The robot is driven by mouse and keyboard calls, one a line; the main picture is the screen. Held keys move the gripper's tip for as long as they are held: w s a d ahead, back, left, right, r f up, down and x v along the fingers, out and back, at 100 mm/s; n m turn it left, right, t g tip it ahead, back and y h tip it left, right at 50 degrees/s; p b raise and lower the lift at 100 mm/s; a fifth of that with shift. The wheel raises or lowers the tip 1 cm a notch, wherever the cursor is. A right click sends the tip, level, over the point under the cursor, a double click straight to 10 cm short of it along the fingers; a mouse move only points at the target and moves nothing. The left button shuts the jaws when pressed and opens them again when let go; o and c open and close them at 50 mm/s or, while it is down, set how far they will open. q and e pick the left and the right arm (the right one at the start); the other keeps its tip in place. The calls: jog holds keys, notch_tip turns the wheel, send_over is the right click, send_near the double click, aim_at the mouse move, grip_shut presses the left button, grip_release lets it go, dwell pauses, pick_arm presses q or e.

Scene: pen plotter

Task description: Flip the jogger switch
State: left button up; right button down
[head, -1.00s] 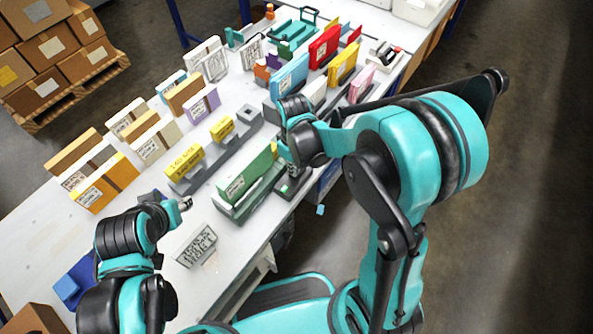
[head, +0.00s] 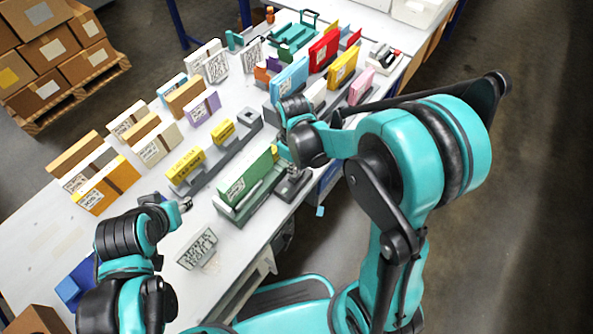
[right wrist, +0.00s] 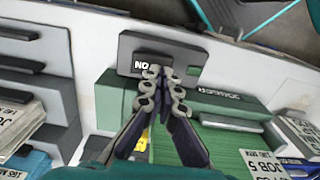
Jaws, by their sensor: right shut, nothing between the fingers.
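The green jogger (head: 232,211) stands at the near edge of the table with an upright green block (head: 250,178) in it. It also shows in the right wrist view (right wrist: 215,95). Beside it is a dark grey box (head: 293,186) with white letters partly covered, seen close in the right wrist view (right wrist: 190,52). My right gripper (right wrist: 164,76) is shut and empty, its fingertips in front of this box's face. They hide part of the face, so I cannot make out a switch lever or whether they touch. My left gripper (head: 185,205) is above the table's near left part; its fingers are too small to judge.
A grey rack with yellow blocks (head: 186,165) stands behind the jogger. A grey tray with a patterned face (head: 198,248) lies at the near edge. Blue (head: 289,76) and red (head: 324,49) upright blocks stand farther back. Bare table (head: 40,215) shows at the left.

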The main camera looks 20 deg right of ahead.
jog(key=shift+r+p, duration=1.75)
jog(key=shift+r, duration=0.8)
jog(key=s+d+r+m+t+b, duration=0.1)
jog(key=s+d+r+m+t, duration=0.3)
jog(key=s+r+m+t, duration=0.3)
jog(key=s+r, duration=0.3)
jog(key=r, duration=0.1)
jog(key=shift+s+d+m, duration=0.15)
jog(key=shift+d+m, duration=0.15)
jog(key=shift+d, duration=0.05)
jog(key=shift+r, duration=0.1)
